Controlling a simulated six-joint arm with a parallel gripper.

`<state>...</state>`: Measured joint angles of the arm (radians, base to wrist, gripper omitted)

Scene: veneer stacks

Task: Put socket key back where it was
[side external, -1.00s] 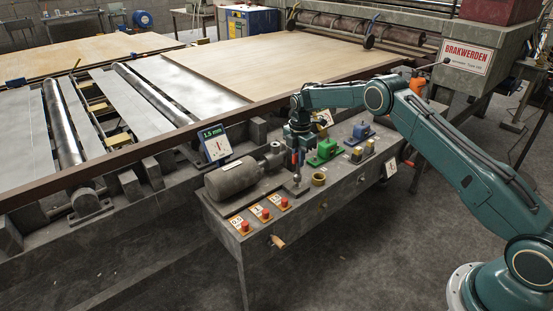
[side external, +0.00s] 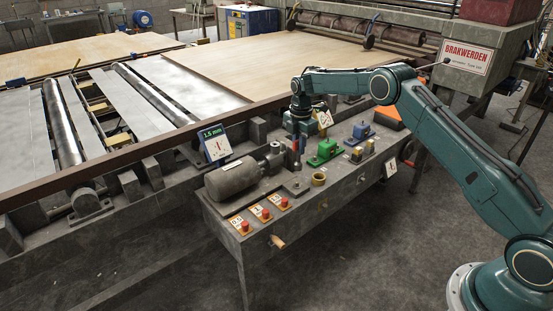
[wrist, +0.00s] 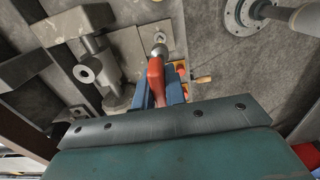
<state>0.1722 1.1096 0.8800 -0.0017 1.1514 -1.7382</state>
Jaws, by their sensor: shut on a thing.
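My gripper (side external: 296,147) hangs over the grey bench and is shut on the socket key. In the wrist view the red handle of the socket key (wrist: 155,78) sits between the two blue fingers, with a round metal end beyond it. In the side view the key is small and partly hidden by the fingers. A square metal plate with a fitting (side external: 296,187) lies on the bench, below and nearer the front than the gripper. The key is apart from this plate in the side view.
A grey motor (side external: 232,178) lies left of the plate, and a brass ring (side external: 318,179) right of it. Green (side external: 325,152), blue (side external: 361,131) and yellow blocks stand further right. Red buttons (side external: 266,213) line the front.

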